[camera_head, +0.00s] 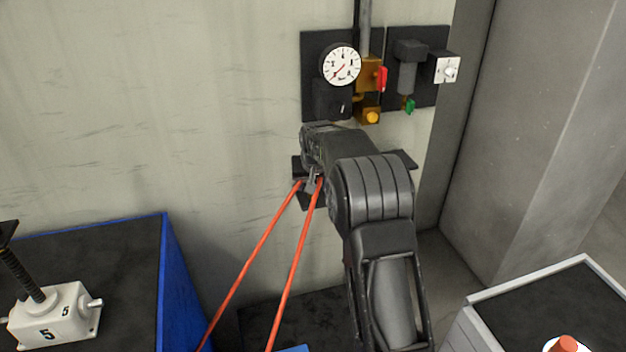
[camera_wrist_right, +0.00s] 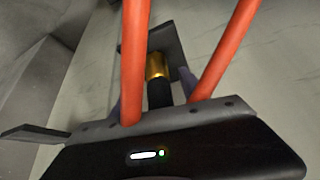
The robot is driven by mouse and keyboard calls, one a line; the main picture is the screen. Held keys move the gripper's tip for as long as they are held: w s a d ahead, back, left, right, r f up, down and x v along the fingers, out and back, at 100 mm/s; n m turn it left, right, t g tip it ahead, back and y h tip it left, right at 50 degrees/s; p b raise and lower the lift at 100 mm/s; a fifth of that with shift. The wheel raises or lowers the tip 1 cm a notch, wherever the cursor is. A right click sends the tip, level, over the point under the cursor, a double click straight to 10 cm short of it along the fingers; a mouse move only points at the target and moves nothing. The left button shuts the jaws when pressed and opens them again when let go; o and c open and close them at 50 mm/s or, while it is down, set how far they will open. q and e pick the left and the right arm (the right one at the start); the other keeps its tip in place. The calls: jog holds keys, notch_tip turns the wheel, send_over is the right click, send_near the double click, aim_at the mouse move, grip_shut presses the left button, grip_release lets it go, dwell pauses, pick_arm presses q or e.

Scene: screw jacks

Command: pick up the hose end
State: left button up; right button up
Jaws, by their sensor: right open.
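The orange hose shows in the head view (camera_head: 256,255) as two strands rising to a dark wall holder (camera_head: 310,203) below the gauge. My right gripper (camera_head: 308,180) is at the holder, beside the tops of the strands, partly hidden by my own wrist. In the right wrist view, a brass fitting with a black part (camera_wrist_right: 157,67), apparently the hose end, is just beyond the gripper body, between the two orange strands (camera_wrist_right: 134,60). A dark plate is behind it. My right gripper is open; contact with the fitting cannot be told. My left gripper is not in view.
A pressure gauge (camera_head: 341,66), a brass valve with a red handle (camera_head: 381,78) and a switch box (camera_head: 446,68) are on the wall above. A blue-sided bench (camera_head: 178,290) with a white screw jack (camera_head: 55,316) is at left. A grey-edged table (camera_head: 530,281) is at right.

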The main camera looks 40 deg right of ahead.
jog(key=shift+c, duration=0.5)
grip_shut()
dwell(0.3)
